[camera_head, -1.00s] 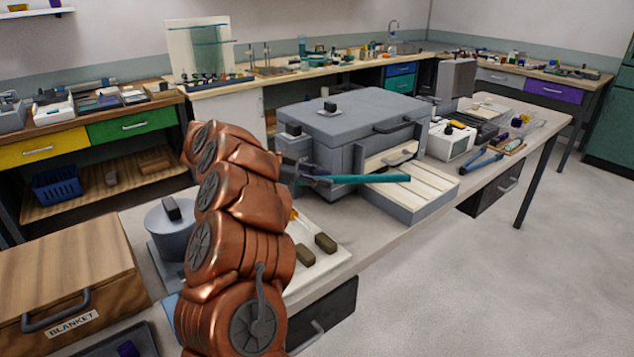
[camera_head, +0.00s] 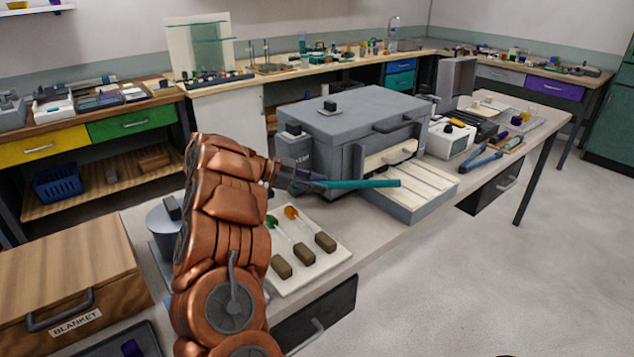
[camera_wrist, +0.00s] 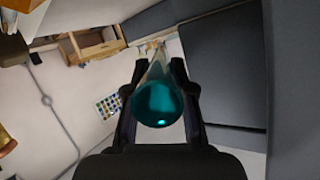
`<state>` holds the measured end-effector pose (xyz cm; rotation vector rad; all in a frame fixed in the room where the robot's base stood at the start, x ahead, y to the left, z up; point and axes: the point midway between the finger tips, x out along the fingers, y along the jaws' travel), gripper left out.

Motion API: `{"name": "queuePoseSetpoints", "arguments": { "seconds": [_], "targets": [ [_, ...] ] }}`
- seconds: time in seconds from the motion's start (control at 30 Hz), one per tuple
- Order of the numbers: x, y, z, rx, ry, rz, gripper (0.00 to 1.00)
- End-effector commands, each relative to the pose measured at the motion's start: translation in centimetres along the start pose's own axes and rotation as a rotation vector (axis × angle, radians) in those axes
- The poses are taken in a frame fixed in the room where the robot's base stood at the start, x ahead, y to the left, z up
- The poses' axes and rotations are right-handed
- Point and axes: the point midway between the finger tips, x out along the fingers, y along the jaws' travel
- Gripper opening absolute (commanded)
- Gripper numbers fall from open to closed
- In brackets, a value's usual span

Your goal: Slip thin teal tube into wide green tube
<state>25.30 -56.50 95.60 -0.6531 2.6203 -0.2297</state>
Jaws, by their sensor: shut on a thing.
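The thin teal tube (camera_head: 362,184) is held nearly level and points right. Its free end is above the cream-topped tray at the front of the grey box. My gripper (camera_head: 312,183) is shut on the tube near its left end. In the wrist view the tube's round teal end (camera_wrist: 158,104) faces the camera between the two dark fingers of my gripper (camera_wrist: 158,72). I cannot make out the wide green tube in either view.
The big grey box (camera_head: 350,115) stands close behind the tube, with its tray (camera_head: 425,190) pulled out in front. A white board (camera_head: 310,262) with dark blocks and green and orange pieces lies nearer. A wooden blanket box (camera_head: 70,265) is at left. Open floor lies right.

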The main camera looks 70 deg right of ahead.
Motion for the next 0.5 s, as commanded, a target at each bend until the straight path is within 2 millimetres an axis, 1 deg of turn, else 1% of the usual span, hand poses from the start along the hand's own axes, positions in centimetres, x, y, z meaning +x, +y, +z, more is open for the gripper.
{"name": "queuePoseSetpoints", "arguments": {
  "seconds": [0.17, 0.5],
  "targets": [
    [-0.03, -0.03, -0.07, 0.001, 0.0, 0.0, 0.0],
    [0.21, 0.15, 0.63, 0.001, 0.0, -0.001, 0.0]
  ]
}}
